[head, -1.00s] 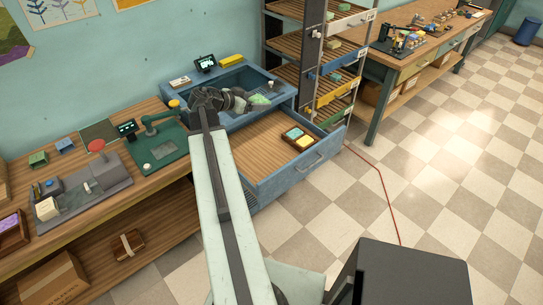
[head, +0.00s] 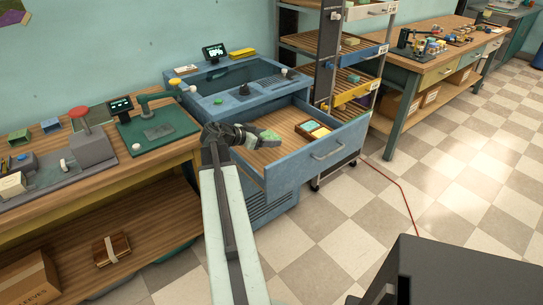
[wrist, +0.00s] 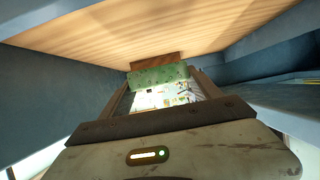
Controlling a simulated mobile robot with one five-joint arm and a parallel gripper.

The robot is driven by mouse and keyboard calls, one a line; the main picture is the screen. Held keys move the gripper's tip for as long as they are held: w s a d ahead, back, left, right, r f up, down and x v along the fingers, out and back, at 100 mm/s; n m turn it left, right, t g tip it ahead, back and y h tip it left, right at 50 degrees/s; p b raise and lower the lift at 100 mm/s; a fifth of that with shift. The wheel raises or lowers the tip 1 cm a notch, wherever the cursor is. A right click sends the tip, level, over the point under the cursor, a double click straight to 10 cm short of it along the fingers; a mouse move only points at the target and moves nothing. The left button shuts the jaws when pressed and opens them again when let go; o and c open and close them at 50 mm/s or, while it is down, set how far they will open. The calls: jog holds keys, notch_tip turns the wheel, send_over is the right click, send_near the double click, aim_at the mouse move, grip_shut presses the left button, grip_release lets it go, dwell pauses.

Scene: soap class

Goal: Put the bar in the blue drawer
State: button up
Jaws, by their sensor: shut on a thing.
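My gripper (head: 262,136) is over the drawer's left front part, shut on a bar (head: 271,135). In the wrist view the speckled green bar (wrist: 158,76) sits at the fingertips, with a pale, yellow-flecked surface just nearer. The drawer floor (wrist: 130,35) and blue walls surround it there. I cannot tell how far the bar is above the floor. A brown piece (wrist: 155,60) shows just beyond the bar.
A blue basin top (head: 235,75) with a display is behind the drawer. A rack (head: 335,60) stands at right. A workbench (head: 170,145) is at left.

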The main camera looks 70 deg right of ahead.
aim_at(267, 155)
notch_tip(267, 155, down, 6)
jog(key=b, duration=0.4)
jog(key=shift+f+b, duration=0.15)
jog(key=shift+b, duration=0.2)
jog(key=shift+r, duration=0.2)
jog(key=shift+f, duration=0.15)
jog(key=o, duration=1.4)
jog(key=shift+r+p, duration=0.25)
jog(key=shift+p, duration=0.05)
jog(key=p+v, duration=0.5)
jog(key=v, duration=0.7)
